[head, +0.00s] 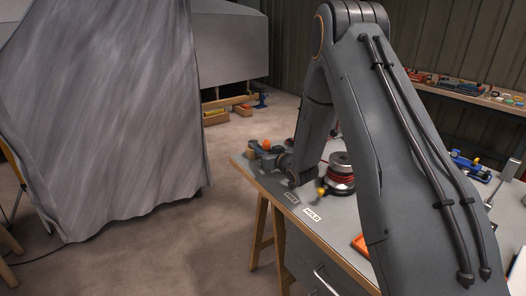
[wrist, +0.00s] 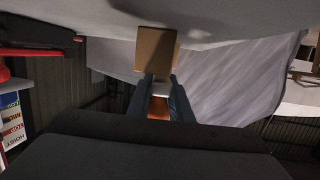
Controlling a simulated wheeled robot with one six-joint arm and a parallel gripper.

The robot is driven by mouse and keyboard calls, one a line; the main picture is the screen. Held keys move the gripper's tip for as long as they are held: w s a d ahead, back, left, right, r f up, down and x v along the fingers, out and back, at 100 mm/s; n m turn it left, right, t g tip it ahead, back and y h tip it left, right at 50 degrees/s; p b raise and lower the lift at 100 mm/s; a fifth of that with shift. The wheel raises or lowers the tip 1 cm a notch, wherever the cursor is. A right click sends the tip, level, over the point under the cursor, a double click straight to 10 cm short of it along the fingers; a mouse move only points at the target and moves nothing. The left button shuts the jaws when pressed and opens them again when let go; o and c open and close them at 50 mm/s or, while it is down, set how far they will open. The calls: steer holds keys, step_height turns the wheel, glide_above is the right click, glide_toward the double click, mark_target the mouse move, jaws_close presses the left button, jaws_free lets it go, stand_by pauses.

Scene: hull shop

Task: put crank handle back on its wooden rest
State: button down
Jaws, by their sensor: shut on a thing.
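My gripper (wrist: 158,100) is shut on the crank handle (wrist: 158,106), whose orange part shows between the two fingers in the wrist view. In the head view its orange knob (head: 266,144) shows by my gripper, low over the far left corner of the bench. A wooden block (wrist: 156,52), which looks like the rest, stands on the grey bench top just beyond my fingertips. It shows as a small brown block (head: 250,153) at the bench corner in the head view. I cannot tell whether the handle touches it. Most of the handle is hidden.
Labels, one reading HOLD (head: 312,214), lie along the front edge. An orange tray (head: 361,244) and blue tool (head: 470,166) are further right. A grey sheet (head: 110,110) hangs left.

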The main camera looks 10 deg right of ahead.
steer(key=c, duration=1.1)
jaws_free()
steer(key=shift+r+p, duration=2.25)
steer(key=shift+r, duration=1.8)
steer(key=s+m+g+h, duration=0.1)
steer(key=s+g, duration=0.3)
steer(key=s, duration=1.1)
steer(key=s+m+g+h, duration=0.1)
steer(key=s+g, duration=0.4)
steer(key=s, duration=1)
steer(key=s+m+g+h, duration=0.1)
steer(key=s+g, duration=0.4)
steer(key=s, duration=1)
steer(key=shift+s+d+f+h, duration=0.3)
steer(key=shift+f+h, duration=0.1)
steer(key=shift+h, duration=0.2)
